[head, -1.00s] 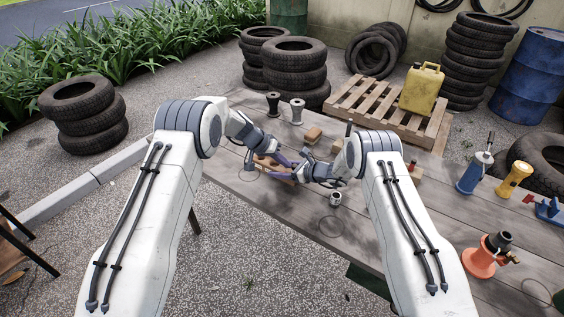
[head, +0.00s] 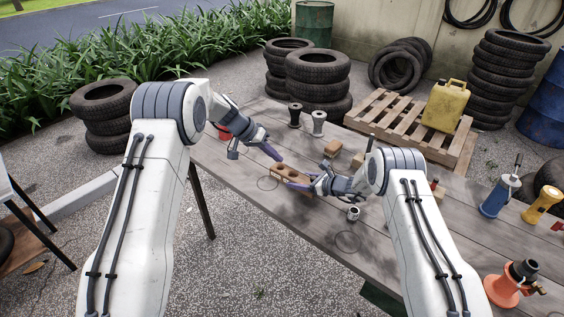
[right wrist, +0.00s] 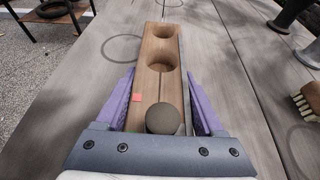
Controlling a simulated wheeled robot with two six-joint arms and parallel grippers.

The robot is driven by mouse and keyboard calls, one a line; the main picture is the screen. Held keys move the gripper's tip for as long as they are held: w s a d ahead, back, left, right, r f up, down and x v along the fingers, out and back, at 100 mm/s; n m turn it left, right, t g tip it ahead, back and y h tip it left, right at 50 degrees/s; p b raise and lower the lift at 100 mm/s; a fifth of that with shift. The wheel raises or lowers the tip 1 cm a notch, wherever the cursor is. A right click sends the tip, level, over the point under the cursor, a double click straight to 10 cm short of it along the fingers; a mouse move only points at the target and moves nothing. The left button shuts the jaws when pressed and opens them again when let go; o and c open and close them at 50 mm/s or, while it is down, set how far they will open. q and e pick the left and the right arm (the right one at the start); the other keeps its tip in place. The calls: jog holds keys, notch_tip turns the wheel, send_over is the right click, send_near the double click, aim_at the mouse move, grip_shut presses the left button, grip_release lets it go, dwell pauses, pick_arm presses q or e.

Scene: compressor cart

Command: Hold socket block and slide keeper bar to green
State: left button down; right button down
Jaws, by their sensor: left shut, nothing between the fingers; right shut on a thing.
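The socket block (head: 284,172) is a long brown wooden block on the table, with round sockets along its top. It also shows in the right wrist view (right wrist: 152,92), where a dark round knob (right wrist: 165,118) stands at its near end and a small red patch (right wrist: 137,97) shows on its left side. My right gripper (head: 300,184) is shut on the block, a purple finger along each side. My left gripper (head: 277,156) is shut and empty, just above and behind the block, apart from it.
Two dark and grey spools (head: 318,123) stand at the back of the table. A brush (head: 332,148) lies behind the block, and a small metal can (head: 353,213) stands to its right. A blue tool (head: 498,194), yellow torch (head: 541,203) and orange stand (head: 504,290) are farther right.

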dwell(0.4)
grip_release()
